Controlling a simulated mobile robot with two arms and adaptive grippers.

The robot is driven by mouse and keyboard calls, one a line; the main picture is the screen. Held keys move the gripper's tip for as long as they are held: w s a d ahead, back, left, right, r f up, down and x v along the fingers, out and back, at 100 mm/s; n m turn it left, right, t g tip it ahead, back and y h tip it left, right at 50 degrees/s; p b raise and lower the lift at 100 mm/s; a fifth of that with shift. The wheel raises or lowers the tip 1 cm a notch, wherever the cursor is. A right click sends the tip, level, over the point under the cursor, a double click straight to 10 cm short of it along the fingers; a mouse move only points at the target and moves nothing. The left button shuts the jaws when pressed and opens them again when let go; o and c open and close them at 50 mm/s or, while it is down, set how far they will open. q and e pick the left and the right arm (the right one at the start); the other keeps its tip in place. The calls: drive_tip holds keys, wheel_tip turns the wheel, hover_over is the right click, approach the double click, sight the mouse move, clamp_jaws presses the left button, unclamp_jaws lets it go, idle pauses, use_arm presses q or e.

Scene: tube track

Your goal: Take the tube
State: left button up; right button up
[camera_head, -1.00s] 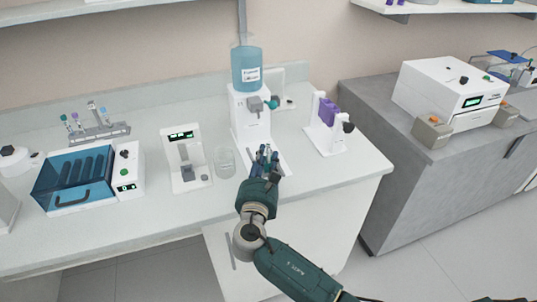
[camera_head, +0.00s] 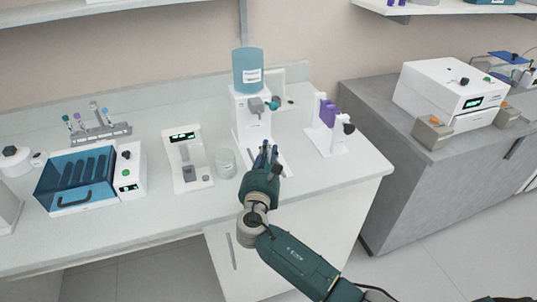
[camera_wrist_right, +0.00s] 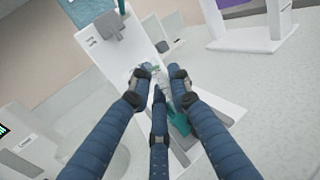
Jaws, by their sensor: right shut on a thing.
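My right gripper (camera_head: 267,152) is over the counter, just in front of the white dispenser (camera_head: 250,115) with a blue tank on top. In the right wrist view its three dark blue fingers (camera_wrist_right: 160,80) are drawn together. They are shut on a small tube, which looks clear with a teal part (camera_wrist_right: 179,121) showing between the fingers. The fingers hide much of it, and I cannot tell whether it touches the dispenser's base. My left gripper is not in view.
A glass beaker (camera_head: 225,163) and a white device with a display (camera_head: 187,160) stand left of my gripper. A white stand with a purple part (camera_head: 327,125) is to the right. A rack with colored caps (camera_head: 100,132) and a blue-lidded machine (camera_head: 85,180) are farther left.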

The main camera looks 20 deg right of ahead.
wheel_tip(320, 180, up, 20)
idle(0.5)
